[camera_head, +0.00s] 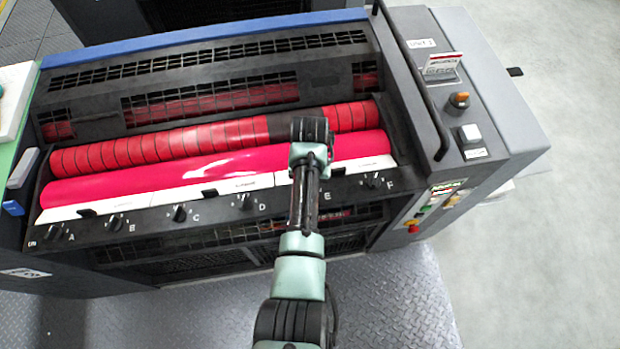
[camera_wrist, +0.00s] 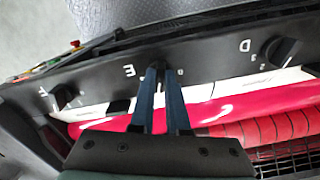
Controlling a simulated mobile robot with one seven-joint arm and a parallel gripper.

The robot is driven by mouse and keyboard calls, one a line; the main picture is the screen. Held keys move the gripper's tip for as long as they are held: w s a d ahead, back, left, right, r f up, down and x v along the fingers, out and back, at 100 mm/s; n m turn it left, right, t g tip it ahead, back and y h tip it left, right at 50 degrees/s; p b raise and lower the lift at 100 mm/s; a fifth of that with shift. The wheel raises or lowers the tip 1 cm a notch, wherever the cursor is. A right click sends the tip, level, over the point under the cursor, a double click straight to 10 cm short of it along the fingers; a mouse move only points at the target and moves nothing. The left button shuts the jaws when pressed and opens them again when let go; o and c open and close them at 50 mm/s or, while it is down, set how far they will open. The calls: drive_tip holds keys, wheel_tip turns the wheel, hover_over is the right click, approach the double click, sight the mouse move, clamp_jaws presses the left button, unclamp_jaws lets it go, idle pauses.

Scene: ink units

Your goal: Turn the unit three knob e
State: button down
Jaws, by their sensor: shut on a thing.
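The black knob e (camera_wrist: 159,57) sits on the dark front panel beside the white letter E in the wrist view. My gripper (camera_wrist: 163,70) reaches it from below in that view, its two blue fingers close together with their tips at the knob. The gripper is shut on knob e, and the tips partly cover it, so its exact pointing angle cannot be read. In the head view my arm hides knob e and the fingers; only the letter E shows just right of the arm.
Knob D (camera_wrist: 283,50) and knob F (camera_wrist: 63,96) flank knob e on the same panel (camera_head: 150,227). Magenta and red rollers (camera_head: 120,177) lie behind the knob row. A control box with buttons (camera_head: 447,202) stands at the right, with a black handrail (camera_head: 418,90).

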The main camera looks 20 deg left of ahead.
drive_tip(key=shift+m, duration=0.6)
drive_tip(key=c, duration=0.9)
unclamp_jaws()
drive_tip(key=shift+r, duration=0.15)
wheel_tip(320, 180, up, 13)
drive_tip(key=b, duration=0.2)
